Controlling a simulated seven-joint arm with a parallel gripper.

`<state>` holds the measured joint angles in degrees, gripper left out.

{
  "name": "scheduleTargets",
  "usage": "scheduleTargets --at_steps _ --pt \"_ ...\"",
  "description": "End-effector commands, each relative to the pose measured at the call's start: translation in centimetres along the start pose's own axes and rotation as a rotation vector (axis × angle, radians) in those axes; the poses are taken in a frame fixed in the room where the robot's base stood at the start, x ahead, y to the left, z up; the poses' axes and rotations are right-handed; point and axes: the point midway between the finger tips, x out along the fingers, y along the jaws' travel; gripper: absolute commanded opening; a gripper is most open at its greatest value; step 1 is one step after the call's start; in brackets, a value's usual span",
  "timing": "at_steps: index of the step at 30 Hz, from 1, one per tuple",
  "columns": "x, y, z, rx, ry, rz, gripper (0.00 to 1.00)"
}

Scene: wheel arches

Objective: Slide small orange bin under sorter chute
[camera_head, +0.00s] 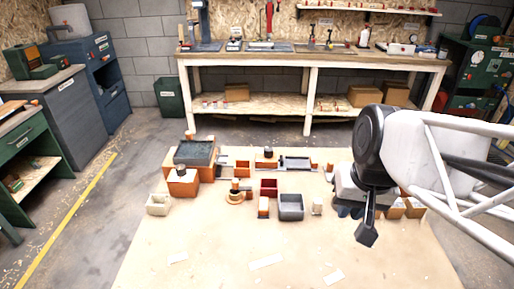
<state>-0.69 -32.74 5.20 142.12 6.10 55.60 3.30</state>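Several orange pieces stand on the pale mat (270,255). A small orange open box (242,168) stands in the middle of the back row and looks like the small orange bin, but I cannot be sure at this size. A large orange block with a dark sloping tray (195,152) stands at the back left. I cannot tell whether it is the sorter chute. My gripper (347,211) seems to be the pale part with dark tips low at the right, near some orange boxes. My own arm partly covers it, so its opening and anything in it are unclear.
A dark red bin (268,187), a grey bin (290,206) and a cream bin (158,204) stand among the blocks. More orange boxes (414,208) stand at the right, partly behind my arm. The mat's front is clear except for flat pale slips. A workbench (309,98) stands behind.

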Motion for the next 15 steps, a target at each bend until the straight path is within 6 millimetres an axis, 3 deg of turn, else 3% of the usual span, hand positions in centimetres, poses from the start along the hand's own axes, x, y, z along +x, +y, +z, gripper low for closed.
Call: scheduleTargets --at_steps 3,15 --pt "0.5 -1.8 -1.8 0.06 -0.051 -0.062 0.0" --pt "2.4 -9.1 -8.2 0.287 -0.245 -0.276 0.0"
